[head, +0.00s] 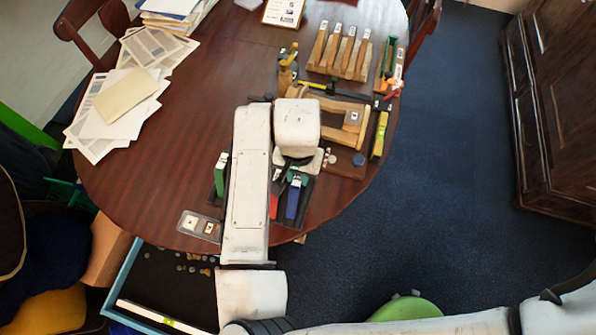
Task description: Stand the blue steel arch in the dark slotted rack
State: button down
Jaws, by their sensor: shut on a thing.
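The blue steel arch (292,203) shows as a narrow blue upright piece just below my gripper (297,174). My gripper points down under the white wrist, its fingers small and partly covered. It is shut at the top of the blue piece. The dark slotted rack (287,236) lies on the near edge of the table, its middle covered by my arm. A red piece (274,206) stands beside the blue one, and a green piece (220,172) stands left of my arm. I cannot tell whether the blue arch is in a slot or above it.
A wooden rack (345,55) with several upright pieces stands behind, with a wooden frame (350,118) nearer. A yellow level (380,136) lies at the right edge. A small clear case (199,226) lies front left. Papers (120,105) lie far left. The table's middle left is clear.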

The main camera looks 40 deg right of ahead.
jog(key=shift+f+b, duration=0.55)
jog(key=shift+f, duration=0.5)
dwell(0.9)
dwell(1.0)
jog(key=shift+c, duration=2.3)
grip_release()
jog(key=shift+r+p, duration=2.3)
jog(key=shift+r, duration=0.25)
jog(key=shift+r, duration=1.45)
